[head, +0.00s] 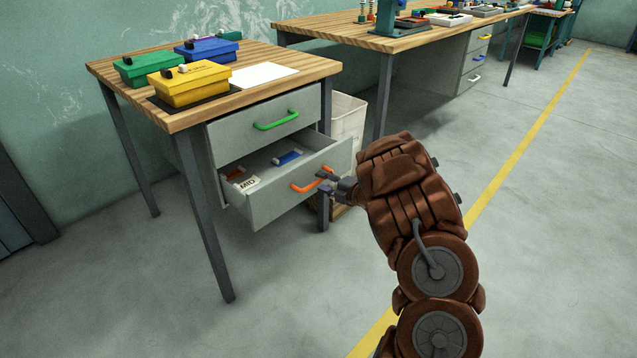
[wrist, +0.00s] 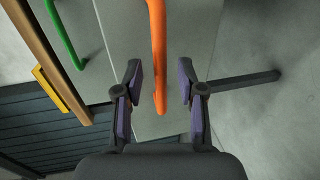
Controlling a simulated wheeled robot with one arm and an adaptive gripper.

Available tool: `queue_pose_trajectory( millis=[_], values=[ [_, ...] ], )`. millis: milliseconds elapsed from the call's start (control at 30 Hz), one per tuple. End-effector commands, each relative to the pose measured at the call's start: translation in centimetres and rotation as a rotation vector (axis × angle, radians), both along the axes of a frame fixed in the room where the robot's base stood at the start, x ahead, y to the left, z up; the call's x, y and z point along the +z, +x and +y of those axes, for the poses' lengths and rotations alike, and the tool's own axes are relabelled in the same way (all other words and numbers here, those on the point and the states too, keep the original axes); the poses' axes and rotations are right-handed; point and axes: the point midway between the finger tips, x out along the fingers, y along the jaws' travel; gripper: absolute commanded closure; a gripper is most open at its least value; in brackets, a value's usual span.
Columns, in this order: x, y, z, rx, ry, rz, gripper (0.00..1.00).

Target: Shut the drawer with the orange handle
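The drawer with the orange handle (head: 275,207) is the lower one of the small workbench and stands pulled out. Its orange handle (head: 312,181) is on the front panel; it also shows in the wrist view (wrist: 157,50). My gripper (head: 324,183) is at the right end of this handle. In the wrist view my gripper (wrist: 160,82) is open, with one finger on each side of the orange handle and a gap to both. The handle lies between the fingers, and I cannot tell how deep.
The upper drawer with the green handle (head: 277,119) is shut. On the workbench (head: 322,70) stand green (head: 147,66), blue (head: 206,48) and yellow (head: 191,86) boxes. A blue item (head: 287,158) lies in the open drawer. A white bin (head: 347,117) stands behind. The floor in front is free.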

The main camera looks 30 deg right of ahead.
Motion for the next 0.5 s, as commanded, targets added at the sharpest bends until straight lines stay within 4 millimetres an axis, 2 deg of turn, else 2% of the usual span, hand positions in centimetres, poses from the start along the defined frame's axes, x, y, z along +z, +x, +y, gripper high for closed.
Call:
queue_pose_trajectory(
  millis=[200, 500],
  values=[
    [-0.5, 1.9, 0.5, -0.001, 0.003, 0.0, 0.61],
    [-0.5, 2.3, 0.5, -0.002, 0.001, 0.001, 0.61]
  ],
)
